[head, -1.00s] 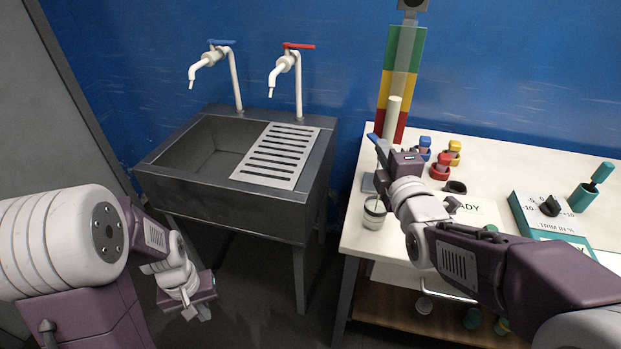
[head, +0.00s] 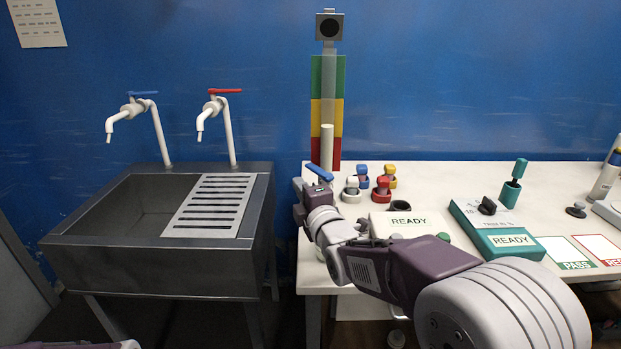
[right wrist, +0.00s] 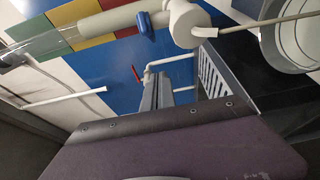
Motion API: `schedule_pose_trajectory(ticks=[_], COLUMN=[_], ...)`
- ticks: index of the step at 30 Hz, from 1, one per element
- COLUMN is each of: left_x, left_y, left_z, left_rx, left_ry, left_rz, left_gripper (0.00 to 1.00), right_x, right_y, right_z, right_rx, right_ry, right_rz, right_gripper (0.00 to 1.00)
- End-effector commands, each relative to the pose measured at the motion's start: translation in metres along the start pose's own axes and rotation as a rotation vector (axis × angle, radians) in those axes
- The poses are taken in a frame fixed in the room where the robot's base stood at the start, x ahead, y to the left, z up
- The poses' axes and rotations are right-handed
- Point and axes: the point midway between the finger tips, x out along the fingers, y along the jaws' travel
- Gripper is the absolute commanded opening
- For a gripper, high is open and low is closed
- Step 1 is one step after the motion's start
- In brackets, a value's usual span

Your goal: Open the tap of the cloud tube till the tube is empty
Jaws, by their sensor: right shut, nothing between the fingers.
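The cloud tube (head: 328,92) stands upright before a green, yellow and red panel. Its upper part is clear and its lower part is white. Its blue tap lever (head: 319,172) sits at the tube's foot, slanting across it; the lever (right wrist: 146,27) also shows in the right wrist view, beside the white tap body (right wrist: 187,24). My right gripper (head: 299,196) is shut and empty, just below and left of the lever; I cannot tell whether they touch. A round vessel (right wrist: 292,38) shows by the thin spout in the right wrist view. My left gripper is out of view.
Blue, red and yellow capped bottles (head: 382,187) stand right of the tube. A READY plate (head: 402,221) and a teal trim box (head: 497,228) lie farther right. A sink (head: 150,270) with two taps stands left, across a gap.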

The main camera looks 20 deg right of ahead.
Motion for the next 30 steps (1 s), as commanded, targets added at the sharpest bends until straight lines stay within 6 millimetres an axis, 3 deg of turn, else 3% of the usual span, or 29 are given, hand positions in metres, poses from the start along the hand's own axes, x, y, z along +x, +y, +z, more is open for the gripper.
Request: schedule_pose_trajectory(ticks=[4,7,12,30], left_x=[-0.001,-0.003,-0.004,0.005], left_y=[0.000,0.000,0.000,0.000], left_z=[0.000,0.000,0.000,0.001], left_rx=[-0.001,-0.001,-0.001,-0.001], left_ry=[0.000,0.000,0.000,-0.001], left_rz=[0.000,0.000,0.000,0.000], left_gripper=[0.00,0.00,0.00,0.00], right_x=[0.032,0.034,0.037,0.044], right_y=[-0.001,0.000,0.001,-0.001], right_z=[0.000,0.021,0.036,0.050], right_rx=[0.000,0.000,0.001,0.001], right_ry=[0.000,-0.006,-0.002,-0.001], right_rz=[-0.003,-0.001,0.001,-0.001], right_gripper=[0.00,0.00,0.00,0.00])
